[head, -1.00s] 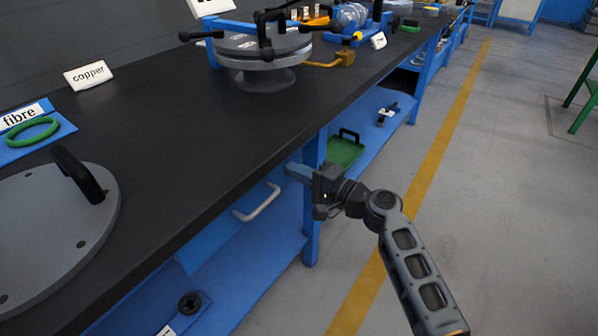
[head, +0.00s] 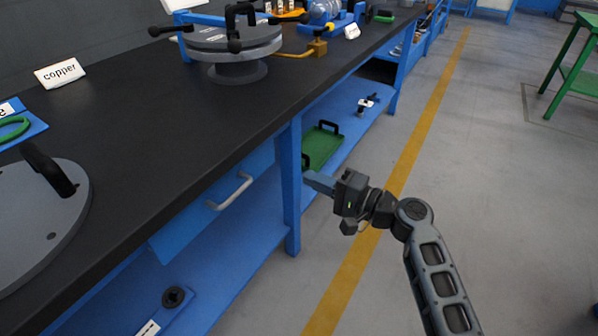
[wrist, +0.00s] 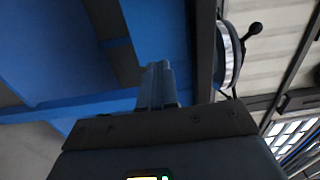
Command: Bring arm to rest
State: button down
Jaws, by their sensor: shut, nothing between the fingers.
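My gripper (head: 318,181) is in front of the blue workbench, below the level of its black top, near a blue leg. Its fingers are together with nothing between them. My arm reaches up to it from the lower right of the head view. In the wrist view the shut fingers (wrist: 157,84) point at the bench's blue underside; part of a round flanged body (wrist: 229,57) with a black-knobbed handle shows at the upper right.
A drawer handle (head: 230,191) and a green tray (head: 322,146) are near my gripper. Open floor (head: 480,190) lies to the right.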

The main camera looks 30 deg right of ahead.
jog(key=shift+v, duration=0.85)
jog(key=s+a+f+g+h, duration=0.1)
jog(key=s+a+f+h, duration=0.2)
jog(key=s+f, duration=0.3)
jog(key=s+a+f+g+h, duration=0.1)
jog(key=s+a+f+h, duration=0.15)
jog(key=s+f, duration=0.45)
jog(key=s+r+n+g+h, duration=0.1)
jog(key=s+r+n+h, duration=0.25)
jog(key=s, duration=1.15)
jog(key=s+a+r+n+t, duration=0.1)
jog(key=s+r+n+t, duration=0.1)
jog(key=s+r+n, duration=1)
notch_tip(320, 180, up, 17)
jog(key=m+p, duration=0.3)
jog(key=p, duration=1)
jog(key=shift+s+p, duration=0.35)
jog(key=shift+s, duration=0.05)
